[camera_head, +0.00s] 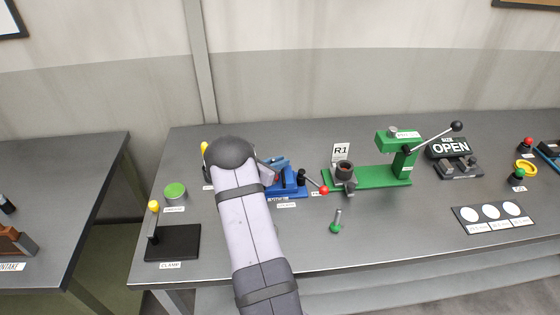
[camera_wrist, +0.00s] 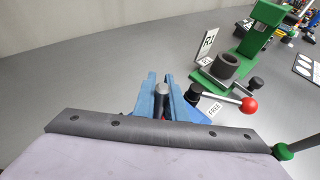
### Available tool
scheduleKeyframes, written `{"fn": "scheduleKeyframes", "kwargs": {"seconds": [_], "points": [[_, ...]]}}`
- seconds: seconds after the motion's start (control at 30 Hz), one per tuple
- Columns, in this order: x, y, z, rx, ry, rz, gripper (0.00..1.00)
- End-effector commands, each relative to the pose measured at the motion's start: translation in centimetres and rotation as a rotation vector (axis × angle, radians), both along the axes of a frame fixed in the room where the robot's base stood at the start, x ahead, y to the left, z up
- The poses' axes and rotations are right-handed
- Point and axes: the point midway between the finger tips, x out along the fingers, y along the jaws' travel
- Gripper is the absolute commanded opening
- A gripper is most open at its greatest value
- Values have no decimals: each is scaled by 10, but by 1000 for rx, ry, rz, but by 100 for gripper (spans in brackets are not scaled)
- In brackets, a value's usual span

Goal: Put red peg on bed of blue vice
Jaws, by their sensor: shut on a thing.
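My gripper (camera_wrist: 162,98) has light blue fingers, shut on a grey peg-like piece (camera_wrist: 161,89) whose rounded grey top shows between them. I see no red on this piece; its lower part is hidden. The blue vice (camera_head: 290,189) stands on the bench just right of my forearm in the head view, partly covered by it. It also shows in the wrist view (camera_wrist: 205,114), below and right of the fingers, with a lever ending in a red ball (camera_wrist: 248,104). My gripper is over or beside the vice; I cannot tell if the held piece touches it.
A green press (camera_head: 370,176) with a dark round cup (camera_head: 345,171) stands right of the vice. A black clamp (camera_head: 172,242) and a green-topped tin (camera_head: 175,193) are left. The front middle of the bench is mostly clear.

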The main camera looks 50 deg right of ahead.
Motion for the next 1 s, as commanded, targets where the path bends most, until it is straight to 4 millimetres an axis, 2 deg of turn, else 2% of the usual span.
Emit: {"fn": "scheduleKeyframes", "kwargs": {"seconds": [0.37,0.4,0.43,0.47,0.9,1.0], "points": [[0,0,-4,-1,0,0,0],[0,0,-3,0,0,0,21],[0,0,-3,0,0,0,28],[0,0,-3,0,0,0,30],[0,0,2,0,1,0,30],[2,10,3,-1,0,3,30]]}}
